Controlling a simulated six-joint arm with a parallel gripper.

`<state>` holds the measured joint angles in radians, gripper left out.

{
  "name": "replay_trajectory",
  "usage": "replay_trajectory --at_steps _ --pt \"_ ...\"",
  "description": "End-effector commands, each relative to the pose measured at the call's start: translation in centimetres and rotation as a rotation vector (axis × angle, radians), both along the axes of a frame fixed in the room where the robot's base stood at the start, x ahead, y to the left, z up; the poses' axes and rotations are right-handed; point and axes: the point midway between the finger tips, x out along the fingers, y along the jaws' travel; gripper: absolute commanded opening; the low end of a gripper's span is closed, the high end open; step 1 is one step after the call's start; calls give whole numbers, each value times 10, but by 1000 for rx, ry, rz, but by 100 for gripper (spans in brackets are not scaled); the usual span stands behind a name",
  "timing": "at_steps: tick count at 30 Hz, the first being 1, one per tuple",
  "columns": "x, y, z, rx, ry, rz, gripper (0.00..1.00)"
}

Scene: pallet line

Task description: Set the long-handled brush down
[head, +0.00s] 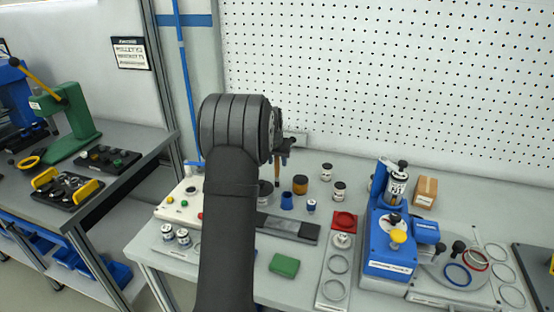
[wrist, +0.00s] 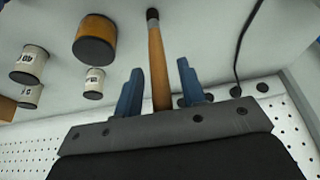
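The long-handled brush has a wooden handle and a dark end, and in the wrist view the handle (wrist: 157,70) runs between the two blue fingers of my gripper (wrist: 160,78). A gap shows between the handle and each finger, so my gripper looks open around it. The gripper body hides the near end of the handle. Whether the dark end touches the bench cannot be told. In the head view my gripper (head: 286,150) is small, partly hidden by my arm, and above the back of the bench. A little of the brown handle shows just below it.
An amber jar (head: 300,185) and small white jars (head: 326,171) stand close by at the back. A blue cup (head: 286,202) is in front of the gripper. The pegboard wall (head: 400,80) rises behind. A blue machine (head: 390,240) stands to the right, with a green block (head: 284,265) at the front.

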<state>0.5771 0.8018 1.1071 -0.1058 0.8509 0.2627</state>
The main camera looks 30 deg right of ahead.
Motion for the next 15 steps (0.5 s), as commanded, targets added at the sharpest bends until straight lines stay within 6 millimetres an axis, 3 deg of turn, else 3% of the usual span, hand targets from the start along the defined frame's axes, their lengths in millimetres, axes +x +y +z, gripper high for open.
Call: replay_trajectory --at_steps 9,15 --pt "0 0 2 -1 -1 0 38" --pt "-6 6 26 -1 -3 0 38"
